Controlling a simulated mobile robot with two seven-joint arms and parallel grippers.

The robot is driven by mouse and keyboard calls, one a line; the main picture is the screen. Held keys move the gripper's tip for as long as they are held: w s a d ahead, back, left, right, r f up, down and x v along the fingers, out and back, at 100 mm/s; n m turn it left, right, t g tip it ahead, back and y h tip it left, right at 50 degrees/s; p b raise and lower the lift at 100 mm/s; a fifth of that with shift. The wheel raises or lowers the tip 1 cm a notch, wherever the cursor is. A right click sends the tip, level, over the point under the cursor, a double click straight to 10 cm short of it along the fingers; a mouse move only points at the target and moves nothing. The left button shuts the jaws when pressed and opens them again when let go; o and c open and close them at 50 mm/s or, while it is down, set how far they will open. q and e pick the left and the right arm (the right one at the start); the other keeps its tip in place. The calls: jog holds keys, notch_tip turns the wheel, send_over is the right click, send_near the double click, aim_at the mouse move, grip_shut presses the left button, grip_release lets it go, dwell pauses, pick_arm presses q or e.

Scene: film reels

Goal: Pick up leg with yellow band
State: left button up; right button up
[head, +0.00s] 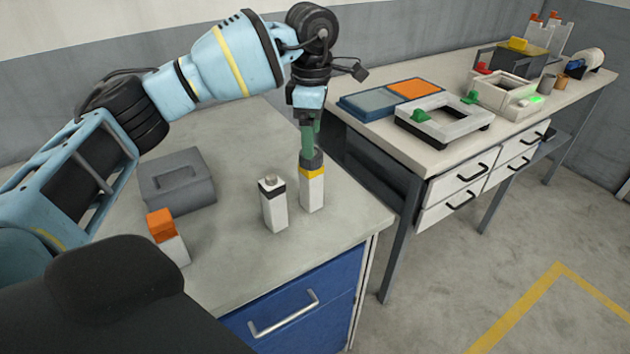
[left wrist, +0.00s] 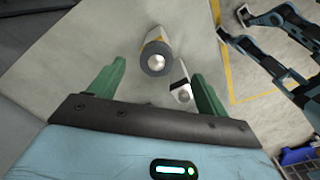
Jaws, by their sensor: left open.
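The leg with the yellow band (head: 312,187) stands upright on the near table, white below with a yellow band and a dark grey top. In the left wrist view the same leg (left wrist: 157,58) shows from above, between the fingers and nearer the left one. My left gripper (head: 309,140) is above its top, pointing down, with green fingers. In the left wrist view the left gripper (left wrist: 155,90) is open and holds nothing. A white leg with a black band (head: 273,205) stands just left of it; it shows close to the right finger in the left wrist view (left wrist: 181,92).
A white leg with an orange top (head: 168,236) and a grey block with a recess (head: 177,181) are on the same table (head: 240,260). The table's right edge is close to the yellow-banded leg. A second bench (head: 440,152) with trays and frames stands right.

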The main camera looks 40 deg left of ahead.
aim_at(311, 162)
pick_arm(q)
jog(key=shift+s+f, duration=0.15)
jog(key=shift+f, duration=0.75)
jog(key=shift+w+f, duration=0.25)
jog(key=shift+f, duration=0.2)
jog(key=f, duration=0.4)
jog(key=shift+a+f, duration=0.2)
jog(key=shift+a, duration=0.1)
jog(key=shift+f, duration=0.35)
pick_arm(e)
jog(key=shift+w+r, duration=0.25)
